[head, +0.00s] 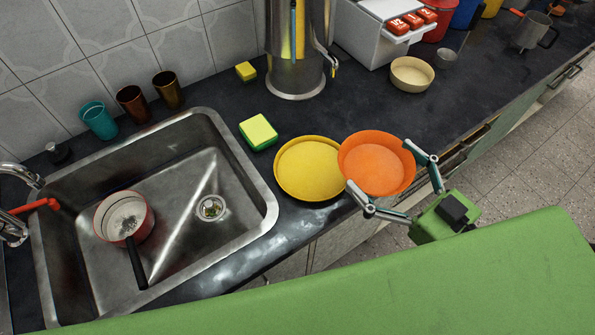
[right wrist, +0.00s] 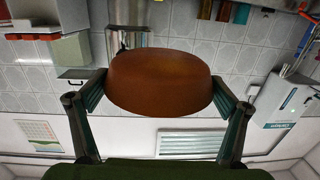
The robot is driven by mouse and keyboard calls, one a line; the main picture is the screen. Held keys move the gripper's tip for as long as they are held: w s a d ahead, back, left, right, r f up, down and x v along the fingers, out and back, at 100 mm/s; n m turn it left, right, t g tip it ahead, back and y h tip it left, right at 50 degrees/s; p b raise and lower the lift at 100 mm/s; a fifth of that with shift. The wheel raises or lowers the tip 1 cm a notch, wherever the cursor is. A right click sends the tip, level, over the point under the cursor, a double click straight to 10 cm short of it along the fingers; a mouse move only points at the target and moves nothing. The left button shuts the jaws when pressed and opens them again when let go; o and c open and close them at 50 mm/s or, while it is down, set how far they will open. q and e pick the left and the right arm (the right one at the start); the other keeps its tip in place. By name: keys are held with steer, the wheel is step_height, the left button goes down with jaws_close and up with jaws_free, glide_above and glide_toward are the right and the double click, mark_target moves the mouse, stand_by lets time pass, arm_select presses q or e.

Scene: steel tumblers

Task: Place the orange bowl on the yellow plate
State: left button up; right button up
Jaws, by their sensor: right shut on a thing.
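The orange bowl (head: 377,163) is upright in the head view, just right of the yellow plate (head: 309,168). From this angle the bowl's left rim meets or slightly overlaps the plate's right edge. My right gripper (head: 395,185) is shut on the bowl, with one finger on each side of it. In the right wrist view the bowl (right wrist: 160,82) sits between the two fingers and hides much of what lies beyond. The height of the bowl above the counter is hard to tell. My left gripper is not in view.
The sink (head: 180,240) with a red pan (head: 125,218) is at left. A green-yellow sponge (head: 258,132) lies behind the plate. A beige bowl (head: 411,74), a steel dispenser (head: 297,60) and a white box (head: 375,35) stand farther back. Counter behind the orange bowl is clear.

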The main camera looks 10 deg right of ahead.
steer(key=w, duration=0.1)
steer(key=w+a+f, duration=0.1)
steer(key=w+a, duration=0.1)
steer(key=shift+w+f, duration=0.2)
steer(key=shift+f, duration=0.2)
steer(key=w+a+f, duration=0.2)
steer(key=w+a, duration=0.1)
glide_above(317, 175)
steer(key=f, duration=0.5)
steer(key=shift+s+d, duration=0.2)
steer(key=shift+d, duration=0.1)
steer(key=shift+w+a+f, duration=0.25)
steer(key=shift+a+f, duration=0.05)
steer(key=shift+f, duration=0.2)
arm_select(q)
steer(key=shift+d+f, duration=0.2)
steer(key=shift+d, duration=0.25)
arm_select(e)
steer(key=shift+f, duration=1.6)
arm_select(q)
steer(key=shift+b, duration=0.3)
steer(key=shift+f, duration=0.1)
arm_select(e)
steer(key=o, duration=0.9)
steer(key=shift+f, duration=0.15)
